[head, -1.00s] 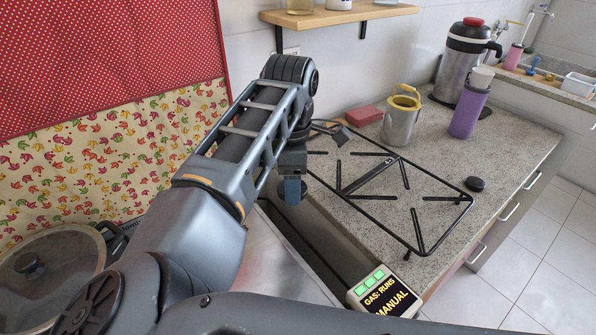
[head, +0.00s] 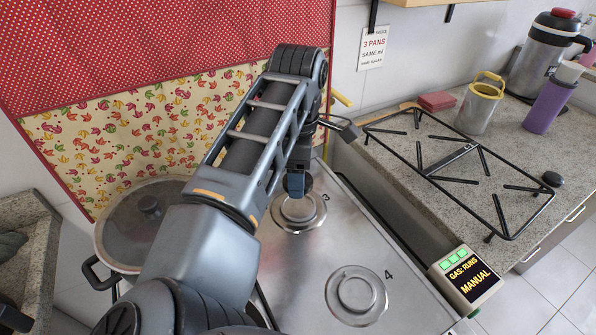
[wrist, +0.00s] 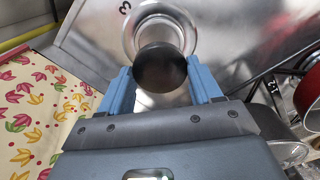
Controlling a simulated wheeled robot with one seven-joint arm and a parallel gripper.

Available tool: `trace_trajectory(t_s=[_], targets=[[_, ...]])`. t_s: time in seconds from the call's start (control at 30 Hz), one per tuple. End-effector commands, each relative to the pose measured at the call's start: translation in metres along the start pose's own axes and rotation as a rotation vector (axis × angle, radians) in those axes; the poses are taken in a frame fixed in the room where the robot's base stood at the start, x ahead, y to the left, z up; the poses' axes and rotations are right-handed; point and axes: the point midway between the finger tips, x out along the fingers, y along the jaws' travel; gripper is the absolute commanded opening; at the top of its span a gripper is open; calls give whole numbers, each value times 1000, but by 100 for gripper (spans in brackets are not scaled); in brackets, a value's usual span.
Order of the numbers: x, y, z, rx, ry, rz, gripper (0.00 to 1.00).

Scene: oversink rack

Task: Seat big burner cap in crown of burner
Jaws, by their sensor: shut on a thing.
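My gripper (wrist: 160,84) is shut on the big burner cap (wrist: 160,66), a dark round disc between its two blue fingers in the wrist view. In the head view my gripper (head: 298,186) is over the burner (head: 298,214) marked 3, a pale metal ring with a raised crown. In the wrist view the cap overlaps the near part of that burner (wrist: 131,38) and hides part of the crown. I cannot tell the height of the cap above it.
A second burner (head: 356,293) marked 4 is bare, nearer on the steel stove top. A covered pan (head: 130,225) stands at left. A black grate (head: 440,175) and a small black cap (head: 553,179) lie on the right counter. A gas display (head: 466,277) stands at the stove's right edge.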

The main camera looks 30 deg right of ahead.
Motion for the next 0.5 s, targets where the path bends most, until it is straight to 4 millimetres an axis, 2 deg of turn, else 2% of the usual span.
trace_trajectory(t_s=[0.27,0.5], targets=[[9,0,0,-1,0,0,32],[25,0,0,0,-2,0,32]])
